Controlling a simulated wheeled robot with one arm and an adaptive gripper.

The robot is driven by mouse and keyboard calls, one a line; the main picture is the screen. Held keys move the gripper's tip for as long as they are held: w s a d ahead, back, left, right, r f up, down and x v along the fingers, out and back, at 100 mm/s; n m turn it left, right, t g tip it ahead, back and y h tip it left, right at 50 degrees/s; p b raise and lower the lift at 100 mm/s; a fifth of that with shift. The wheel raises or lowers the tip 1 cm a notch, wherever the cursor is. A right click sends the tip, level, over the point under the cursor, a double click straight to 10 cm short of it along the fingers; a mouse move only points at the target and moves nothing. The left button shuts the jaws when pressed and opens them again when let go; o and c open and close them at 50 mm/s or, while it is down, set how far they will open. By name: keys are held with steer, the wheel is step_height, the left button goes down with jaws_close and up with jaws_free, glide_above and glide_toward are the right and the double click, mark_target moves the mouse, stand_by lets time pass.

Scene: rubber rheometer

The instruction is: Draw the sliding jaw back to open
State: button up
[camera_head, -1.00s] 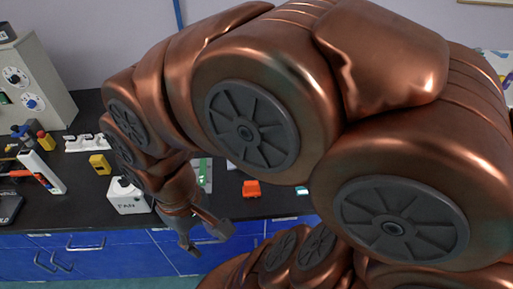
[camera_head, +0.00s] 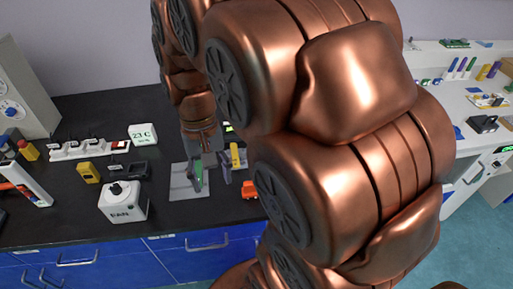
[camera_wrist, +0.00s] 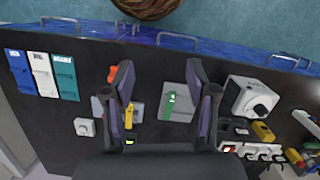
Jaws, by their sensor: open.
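A pale grey plate (camera_head: 185,190) lies on the black bench with an upright green part (camera_head: 198,178) on it. In the wrist view the plate (camera_wrist: 180,90) and its green part (camera_wrist: 170,106) show between my fingers. A yellow part (camera_head: 235,156) stands to the right and also shows in the wrist view (camera_wrist: 129,116), close by the left finger. I cannot tell which part is the sliding jaw. My gripper (camera_head: 212,172) is open and empty, pointing down above the plate area; its fingers (camera_wrist: 160,66) are spread wide apart.
A red-orange block (camera_head: 249,189) lies near the bench edge to the right, partly behind my arm. A white FAN box (camera_head: 123,203) stands left of the plate. A power strip (camera_head: 88,149), a 23 C display (camera_head: 143,134) and a yellow item (camera_head: 88,172) sit farther left.

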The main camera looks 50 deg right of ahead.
steer(key=w+d+f+m+y+b, duration=0.1)
steer(key=w+d+f+m+b, duration=0.25)
steer(key=w+d, duration=0.5)
steer(key=w+d+f+m+y+b, duration=0.15)
steer(key=w+d+f+m, duration=0.3)
steer(key=d, duration=0.75)
steer(key=d+f+m+t+y+b, duration=0.1)
steer(key=d+f+m, duration=0.15)
steer(key=d, duration=0.25)
steer(key=d+f+m+t+b, duration=0.1)
steer(key=d+f, duration=0.3)
steer(key=d, duration=0.2)
steer(key=shift+w+a+p+x, duration=0.15)
steer(key=shift+p+x, duration=0.1)
steer(key=shift+x, duration=1.6)
steer(key=shift+w+a+p+x, duration=0.1)
steer(key=shift+w+p+x, duration=0.1)
steer(key=shift+x, duration=1.6)
jaws_close()
